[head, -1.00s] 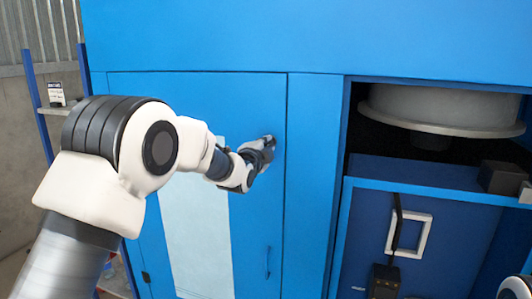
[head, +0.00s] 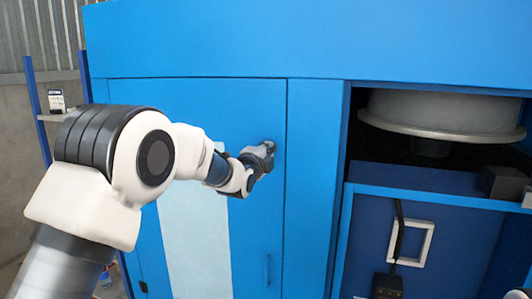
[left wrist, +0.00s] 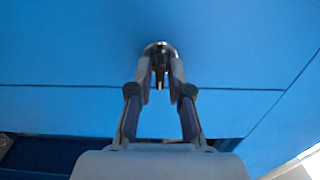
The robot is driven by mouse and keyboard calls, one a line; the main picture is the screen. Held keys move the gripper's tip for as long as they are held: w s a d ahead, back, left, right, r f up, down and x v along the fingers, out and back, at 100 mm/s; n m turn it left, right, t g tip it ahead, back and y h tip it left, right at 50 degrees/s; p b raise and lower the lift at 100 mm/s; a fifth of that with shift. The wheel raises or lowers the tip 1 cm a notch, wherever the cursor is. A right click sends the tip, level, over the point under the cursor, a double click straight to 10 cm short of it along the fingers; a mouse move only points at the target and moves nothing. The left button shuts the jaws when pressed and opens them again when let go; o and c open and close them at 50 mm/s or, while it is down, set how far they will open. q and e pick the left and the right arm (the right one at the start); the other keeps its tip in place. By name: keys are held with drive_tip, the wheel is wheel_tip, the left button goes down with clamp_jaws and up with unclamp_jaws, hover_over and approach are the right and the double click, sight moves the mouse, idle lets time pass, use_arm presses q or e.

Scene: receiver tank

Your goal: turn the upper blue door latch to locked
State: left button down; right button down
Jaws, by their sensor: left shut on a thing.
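The blue cabinet door (head: 245,110) is closed, with a pale panel (head: 195,240) down its middle. The upper latch (left wrist: 160,50) is a small round metal piece with a dark tab, seen in the left wrist view between my fingertips. My left gripper (left wrist: 160,80) is shut on the latch's tab. In the head view my left gripper (head: 267,152) is at the upper right part of the door, near its right edge, and covers the latch there. The latch's exact angle is hard to tell.
To the right are an open bay with a grey round drum (head: 440,112) and a blue panel with a white square frame (head: 412,242). A shelf rack (head: 60,117) stands at the far left.

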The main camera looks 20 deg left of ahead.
use_arm(q)
drive_tip(key=c, duration=1.3)
unclamp_jaws()
drive_tip(key=shift+d+f, duration=0.1)
drive_tip(key=shift+o, duration=0.2)
drive_tip(key=shift+d, duration=0.1)
drive_tip(key=shift+s, duration=0.15)
drive_tip(key=s, duration=1.1)
drive_tip(key=shift+s+a, duration=0.2)
drive_tip(key=shift+s, duration=0.2)
